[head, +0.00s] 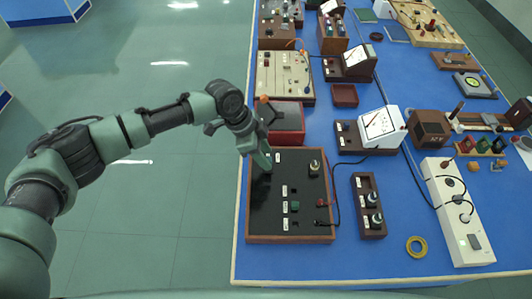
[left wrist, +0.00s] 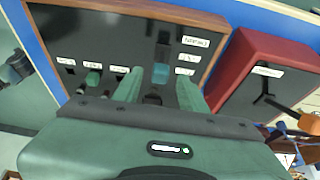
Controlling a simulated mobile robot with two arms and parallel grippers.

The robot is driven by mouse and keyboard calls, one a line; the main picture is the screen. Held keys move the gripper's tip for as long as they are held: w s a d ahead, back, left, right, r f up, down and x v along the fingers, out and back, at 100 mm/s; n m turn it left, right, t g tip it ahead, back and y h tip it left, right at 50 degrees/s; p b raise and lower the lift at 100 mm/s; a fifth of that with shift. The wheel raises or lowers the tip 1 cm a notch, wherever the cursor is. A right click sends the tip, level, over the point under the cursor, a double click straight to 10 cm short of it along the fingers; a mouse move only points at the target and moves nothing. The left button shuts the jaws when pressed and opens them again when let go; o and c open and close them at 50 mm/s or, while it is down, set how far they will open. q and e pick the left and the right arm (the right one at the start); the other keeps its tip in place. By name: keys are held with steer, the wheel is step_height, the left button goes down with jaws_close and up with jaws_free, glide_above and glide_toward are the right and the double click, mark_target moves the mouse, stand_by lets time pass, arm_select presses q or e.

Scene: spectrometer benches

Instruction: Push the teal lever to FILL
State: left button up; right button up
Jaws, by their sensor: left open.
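My left gripper (head: 263,161) is over the upper left part of a black panel (head: 268,212) in a wooden frame. In the left wrist view its two fingers (left wrist: 159,80) are apart, pointing at the panel (left wrist: 110,38). A small teal piece (left wrist: 161,71), which looks like the lever, shows between the fingertips at a dark upright slot. I cannot tell whether the fingers touch it. White labels (left wrist: 195,41) stand beside the slot, too small to read surely. In the head view the gripper hides the lever. My right gripper is not in view.
A red box (head: 289,136) with an orange-knobbed lever (head: 263,98) stands right behind the panel. The panel also bears a green button (head: 295,206) and a round knob (head: 314,167). A two-knob box (head: 363,183) and a white meter (head: 382,126) stand to the right.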

arm_select(q)
steer(key=shift+d+f, duration=0.2)
steer(key=shift+f, duration=0.2)
jaws_close()
